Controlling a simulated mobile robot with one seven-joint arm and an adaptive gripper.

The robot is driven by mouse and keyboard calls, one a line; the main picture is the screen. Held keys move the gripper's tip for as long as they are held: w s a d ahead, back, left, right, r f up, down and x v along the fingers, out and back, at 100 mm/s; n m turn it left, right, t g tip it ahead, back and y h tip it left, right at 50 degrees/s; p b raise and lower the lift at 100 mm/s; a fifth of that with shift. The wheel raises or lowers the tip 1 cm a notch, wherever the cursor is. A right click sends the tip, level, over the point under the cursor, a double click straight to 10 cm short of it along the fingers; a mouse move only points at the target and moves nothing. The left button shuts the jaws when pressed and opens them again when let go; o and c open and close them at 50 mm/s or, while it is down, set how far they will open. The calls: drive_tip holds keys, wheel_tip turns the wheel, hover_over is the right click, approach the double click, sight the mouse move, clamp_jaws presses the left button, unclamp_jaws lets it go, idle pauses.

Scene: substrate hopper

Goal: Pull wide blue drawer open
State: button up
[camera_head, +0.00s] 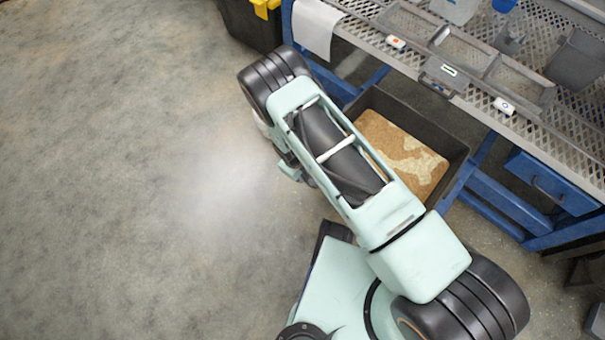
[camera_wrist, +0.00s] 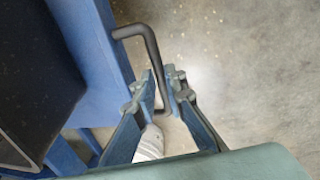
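The wide blue drawer (camera_head: 452,150) stands out from under the bench in the head view, with its dark inside showing and brown and cream material lying in it. My arm covers its front there. In the wrist view the drawer's blue front (camera_wrist: 98,45) runs down the left side, with its dark inside at far left. Its black bar handle (camera_wrist: 151,45) sticks out from the front. My gripper (camera_wrist: 160,80) has one finger on each side of the bar, close against it, and appears shut on it. My gripper is hidden beneath my arm in the head view.
A mesh-topped bench (camera_head: 565,140) with bins stands above the drawer. A smaller blue drawer (camera_head: 551,185) at right is shut. A black bin (camera_head: 245,25) with a yellow part stands at the top. The concrete floor to the left is clear.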

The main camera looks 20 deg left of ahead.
drive_tip(key=o, duration=0.3)
drive_tip(key=r, duration=0.4)
drive_tip(key=s+r, duration=0.1)
drive_tip(key=r, duration=0.3)
drive_tip(key=s+r, duration=0.1)
drive_tip(key=r, duration=0.2)
drive_tip(key=shift+a+r, duration=0.35)
drive_tip(key=shift+r, duration=0.05)
